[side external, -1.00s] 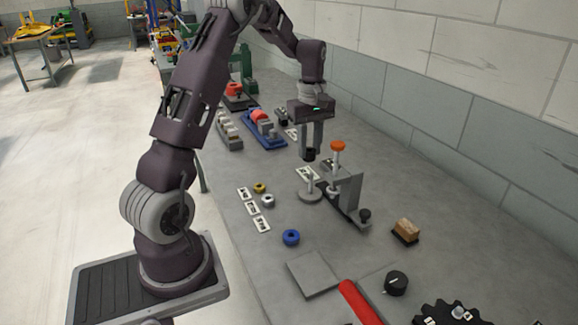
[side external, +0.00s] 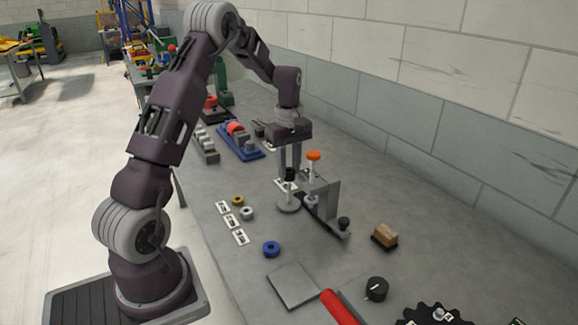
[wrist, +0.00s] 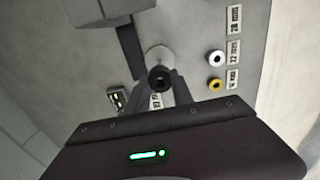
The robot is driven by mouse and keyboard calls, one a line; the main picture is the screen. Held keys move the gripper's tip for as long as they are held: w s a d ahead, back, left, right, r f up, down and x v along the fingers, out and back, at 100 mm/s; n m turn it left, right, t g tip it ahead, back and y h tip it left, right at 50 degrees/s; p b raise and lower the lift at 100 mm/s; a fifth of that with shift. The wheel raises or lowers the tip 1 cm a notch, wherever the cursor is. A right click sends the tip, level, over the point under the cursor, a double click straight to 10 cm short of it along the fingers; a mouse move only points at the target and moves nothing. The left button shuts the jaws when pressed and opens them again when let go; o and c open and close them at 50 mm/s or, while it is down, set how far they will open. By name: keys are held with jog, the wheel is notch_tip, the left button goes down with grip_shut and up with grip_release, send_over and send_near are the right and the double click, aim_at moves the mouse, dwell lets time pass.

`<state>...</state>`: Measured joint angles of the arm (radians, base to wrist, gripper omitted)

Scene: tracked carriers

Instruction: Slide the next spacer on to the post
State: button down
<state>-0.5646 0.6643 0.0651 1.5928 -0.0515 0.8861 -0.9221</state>
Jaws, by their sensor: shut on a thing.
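My gripper (side external: 290,172) is shut on a black spacer (side external: 290,175), which also shows between the fingertips in the wrist view (wrist: 160,79). In the side view the spacer is at the top of the pale upright post (side external: 289,194), which stands on a round base (side external: 287,207). I cannot tell whether the post's tip is inside the spacer's hole. The base also shows just beyond the spacer in the wrist view (wrist: 159,53). A yellow spacer (side external: 238,201), a whitish spacer (side external: 247,213) and a blue spacer (side external: 271,249) lie loose on the bench.
A grey clamp (side external: 328,200) with an orange-topped rod (side external: 313,157) stands close right of the post. Several white labels (side external: 231,221) lie left. A wooden block (side external: 385,236), black knob (side external: 376,289) and grey plate (side external: 293,284) lie nearer the camera.

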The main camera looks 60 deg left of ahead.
jog(key=shift+f, duration=1.35)
dwell(1.7)
jog(key=shift+c, duration=2.3)
grip_release()
notch_tip(320, 180, up, 8)
